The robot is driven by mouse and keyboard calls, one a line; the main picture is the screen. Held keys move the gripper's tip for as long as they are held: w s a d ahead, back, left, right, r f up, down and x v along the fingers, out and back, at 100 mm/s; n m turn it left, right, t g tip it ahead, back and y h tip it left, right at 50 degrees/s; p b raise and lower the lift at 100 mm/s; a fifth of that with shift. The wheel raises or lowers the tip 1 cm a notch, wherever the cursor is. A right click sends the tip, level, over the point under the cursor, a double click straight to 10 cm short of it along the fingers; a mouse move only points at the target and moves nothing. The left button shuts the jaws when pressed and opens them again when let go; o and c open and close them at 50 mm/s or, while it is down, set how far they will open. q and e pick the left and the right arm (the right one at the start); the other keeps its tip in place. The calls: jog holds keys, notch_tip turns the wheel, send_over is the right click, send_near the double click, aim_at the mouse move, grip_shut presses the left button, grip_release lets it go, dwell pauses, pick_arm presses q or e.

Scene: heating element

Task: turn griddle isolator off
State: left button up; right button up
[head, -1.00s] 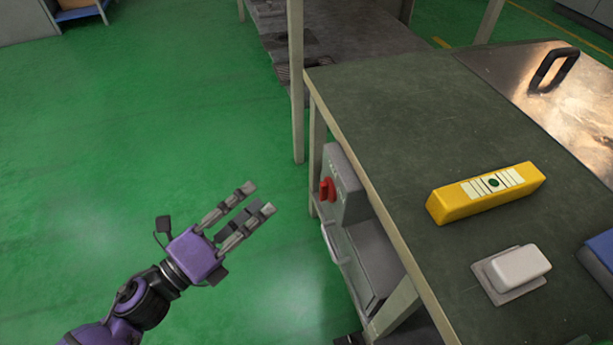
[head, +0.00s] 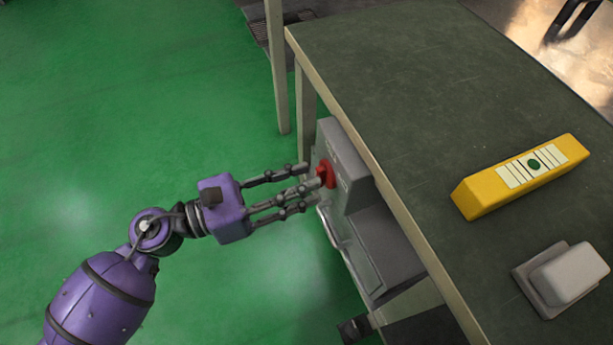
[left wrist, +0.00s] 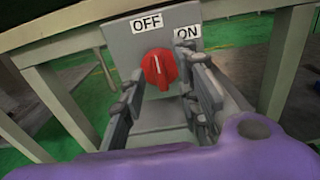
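The griddle isolator is a grey box (head: 345,160) under the table edge, with a red rotary knob (head: 326,174). In the left wrist view the red knob (left wrist: 159,69) sits below an OFF label (left wrist: 146,22) and an ON label (left wrist: 187,32). The knob's white line is nearly upright, its upper end under the OFF label. My left gripper (head: 312,185) has its fingertips at the knob. In the left wrist view its fingers (left wrist: 160,95) stand apart on both sides of the knob, with a gap visible at the left; contact on the right is unclear. My right gripper is out of view.
The dark green tabletop (head: 400,90) overhangs the box, with a table leg (head: 278,70) close by. A yellow block (head: 520,175) and a white block on a grey base (head: 565,275) lie on top. Green floor (head: 110,120) at the left is clear.

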pick_arm(q)
jog(key=shift+x, duration=0.85)
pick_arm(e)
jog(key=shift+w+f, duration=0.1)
pick_arm(q)
grip_shut()
jog(key=shift+w, duration=0.1)
